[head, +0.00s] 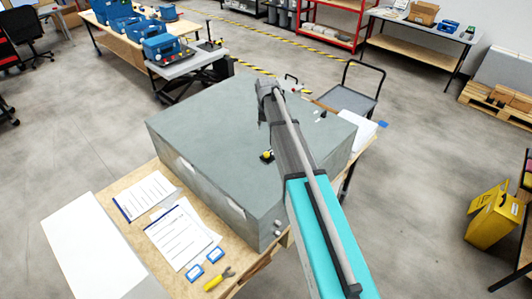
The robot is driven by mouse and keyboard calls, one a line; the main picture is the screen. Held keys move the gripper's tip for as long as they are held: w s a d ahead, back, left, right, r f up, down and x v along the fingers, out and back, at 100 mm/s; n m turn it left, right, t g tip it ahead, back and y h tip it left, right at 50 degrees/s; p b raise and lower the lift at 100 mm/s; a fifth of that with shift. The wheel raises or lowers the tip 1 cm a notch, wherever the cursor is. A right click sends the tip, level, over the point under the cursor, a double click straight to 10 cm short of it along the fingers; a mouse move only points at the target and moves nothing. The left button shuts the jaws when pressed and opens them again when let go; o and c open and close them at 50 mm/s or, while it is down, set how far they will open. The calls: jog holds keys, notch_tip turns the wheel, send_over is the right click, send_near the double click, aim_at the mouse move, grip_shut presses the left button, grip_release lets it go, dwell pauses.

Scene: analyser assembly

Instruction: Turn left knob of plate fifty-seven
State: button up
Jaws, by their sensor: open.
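A large grey box (215,115) stands on the wooden table. My arm reaches over its right part from the lower right. My arm's far end is above the back right part of the box top, and my gripper's fingers cannot be made out there. A small black and yellow fitting (267,156) sits on the box top, just left of my arm. A small fitting with red and white parts (295,88) shows at the back edge, right of my arm's end. I cannot read any plate number or tell which fitting is the left knob. My arm hides part of the box top.
Papers (182,233), blue-framed tags (205,263) and yellow-handled pliers (219,279) lie on the table (125,228) in front of the box. A trolley (345,98) stands behind it on the right. The left half of the box top is clear.

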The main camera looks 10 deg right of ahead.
aim_at(266, 153)
jog(key=shift+a+f, duration=0.1)
notch_tip(266, 153, down, 13)
jog(key=b, duration=1.3)
jog(key=shift+f+b, duration=0.2)
jog(key=shift+b, duration=0.1)
jog(key=shift+s, duration=0.1)
grip_shut()
jog(key=shift+d, duration=0.2)
jog(key=shift+a, duration=0.2)
